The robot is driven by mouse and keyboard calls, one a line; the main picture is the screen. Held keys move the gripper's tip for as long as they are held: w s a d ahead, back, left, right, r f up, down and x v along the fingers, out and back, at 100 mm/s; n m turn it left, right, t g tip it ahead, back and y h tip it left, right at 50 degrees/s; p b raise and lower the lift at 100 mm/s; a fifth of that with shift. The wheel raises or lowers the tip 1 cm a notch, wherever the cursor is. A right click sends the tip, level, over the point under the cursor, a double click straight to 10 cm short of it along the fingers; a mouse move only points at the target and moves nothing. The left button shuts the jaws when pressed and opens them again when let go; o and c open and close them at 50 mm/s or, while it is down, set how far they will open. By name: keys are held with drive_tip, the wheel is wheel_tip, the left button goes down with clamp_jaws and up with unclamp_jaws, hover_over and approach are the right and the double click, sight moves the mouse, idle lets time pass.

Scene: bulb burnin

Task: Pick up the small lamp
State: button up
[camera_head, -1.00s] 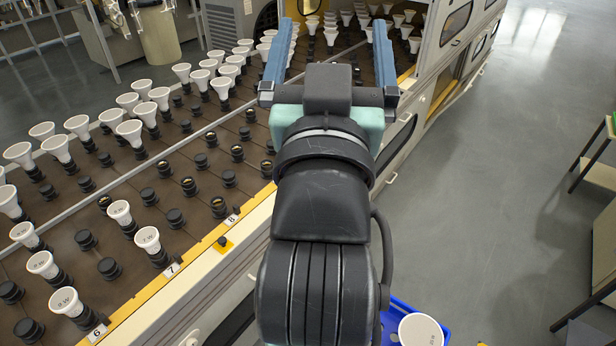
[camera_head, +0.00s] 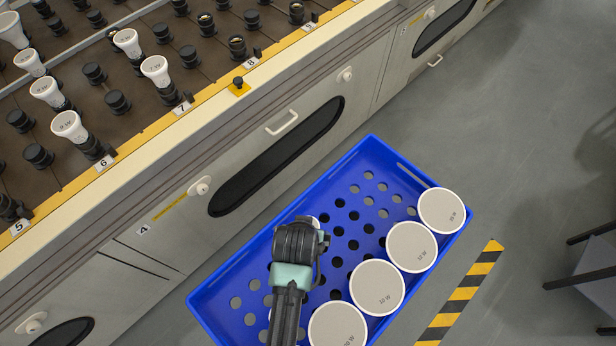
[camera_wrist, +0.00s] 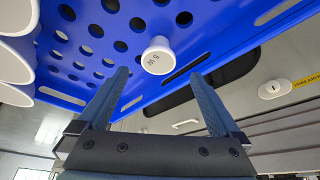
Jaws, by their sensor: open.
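The small lamp (camera_wrist: 158,55), white and round-faced with "5 W" on it, is in the blue crate (camera_wrist: 225,45). In the wrist view it lies ahead of my gripper (camera_wrist: 158,75), between the lines of the two fingers and apart from them. The fingers are spread with nothing between them. In the head view my gripper (camera_head: 300,232) is over the left-middle part of the crate (camera_head: 372,143), and only a white sliver of the small lamp (camera_head: 316,222) shows beside it.
Larger white lamps stand along the crate's right side, including one at the far right corner (camera_head: 441,210) and one nearer (camera_head: 377,287). The grey machine (camera_head: 290,130) with rows of sockets and lamps runs along the left. Striped floor tape (camera_head: 465,290) lies right of the crate.

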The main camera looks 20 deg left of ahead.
drive_tip(key=b+x, duration=0.3)
drive_tip(key=x, duration=0.6)
drive_tip(key=shift+w+r, duration=0.1)
drive_tip(key=shift+w, duration=0.1)
drive_tip(key=shift+c, duration=0.2)
drive_tip(key=c, duration=1.3)
